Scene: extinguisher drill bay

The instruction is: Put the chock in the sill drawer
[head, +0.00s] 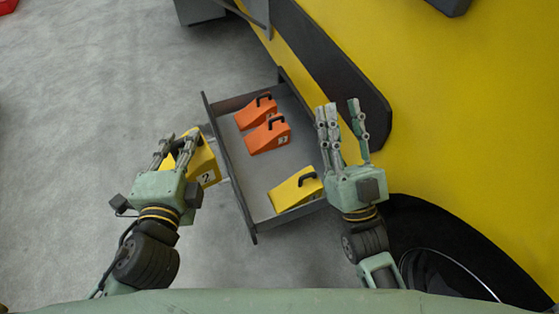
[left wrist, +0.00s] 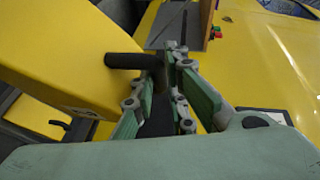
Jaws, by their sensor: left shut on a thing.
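A yellow chock (head: 206,164) marked 2 hangs at my left gripper (head: 173,147), just left of the sill drawer (head: 248,178). In the left wrist view my left gripper (left wrist: 162,92) is shut on the black handle of this yellow chock (left wrist: 55,52). The sill drawer is pulled out, with a grey floor and dark walls. The chock overlaps the drawer's front panel in the picture; I cannot tell its height. My right gripper (head: 342,122) is open and empty by the drawer's right side; its fingers stand apart.
Two orange chocks (head: 266,135) sit in the far part of the drawer, and another yellow chock (head: 295,189) sits in its near right part. Bare drawer floor lies left of and between them. The yellow vehicle (head: 450,120) and its wheel (head: 440,250) bound the right side.

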